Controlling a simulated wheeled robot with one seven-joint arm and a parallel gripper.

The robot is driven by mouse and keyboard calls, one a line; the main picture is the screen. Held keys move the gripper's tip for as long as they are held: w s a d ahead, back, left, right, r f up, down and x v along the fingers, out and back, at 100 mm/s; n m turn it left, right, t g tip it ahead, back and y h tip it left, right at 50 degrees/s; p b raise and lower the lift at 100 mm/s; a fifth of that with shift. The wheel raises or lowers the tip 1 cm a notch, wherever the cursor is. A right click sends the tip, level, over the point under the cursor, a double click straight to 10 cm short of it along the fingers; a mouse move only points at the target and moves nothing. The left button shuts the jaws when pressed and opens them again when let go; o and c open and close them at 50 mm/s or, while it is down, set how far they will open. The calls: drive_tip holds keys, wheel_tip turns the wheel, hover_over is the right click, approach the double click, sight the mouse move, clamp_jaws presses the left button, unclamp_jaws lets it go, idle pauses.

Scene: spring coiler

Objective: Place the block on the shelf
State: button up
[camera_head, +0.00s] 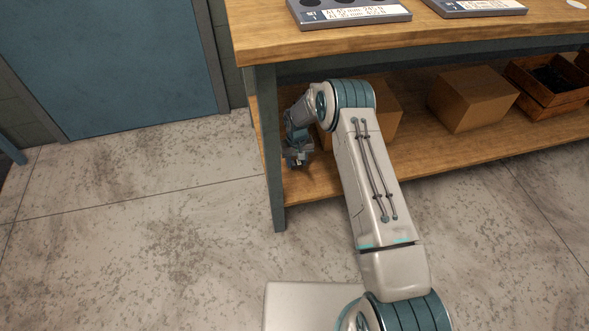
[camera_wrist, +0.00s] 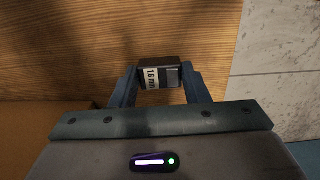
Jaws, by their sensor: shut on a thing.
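My gripper (camera_wrist: 159,80) is shut on a small dark block (camera_wrist: 172,64) with a white label reading "16 mm", seen between the two fingers in the wrist view. Wood of the lower shelf (camera_wrist: 60,50) lies below or behind the block; I cannot tell whether the block touches it. In the head view my gripper (camera_head: 298,163) is at the left end of the wooden lower shelf (camera_head: 420,155), near the table leg.
A blue-grey table leg (camera_head: 270,150) stands just left of my gripper. Cardboard boxes (camera_head: 468,98) and a wooden crate (camera_head: 545,90) sit on the lower shelf. The wooden tabletop (camera_head: 350,38) hangs above. Concrete floor (camera_head: 140,220) is open to the left.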

sight(294, 180)
drive_tip(key=shift+s+a+f, duration=0.25)
drive_tip(key=shift+s+f, duration=0.15)
drive_tip(key=shift+s, duration=0.1)
drive_tip(key=shift+s+a+f, duration=0.25)
drive_tip(key=shift+s+f, duration=0.15)
drive_tip(key=shift+s, duration=0.1)
drive_tip(key=shift+f+b, duration=0.75)
drive_tip(key=shift+f, duration=1.15)
drive_tip(key=shift+f, duration=0.2)
drive_tip(key=o, duration=1.1)
drive_tip(key=shift+r, duration=0.1)
wheel_tip(294, 180, up, 8)
drive_tip(key=shift+f+p, duration=0.15)
drive_tip(key=shift+p, duration=1.05)
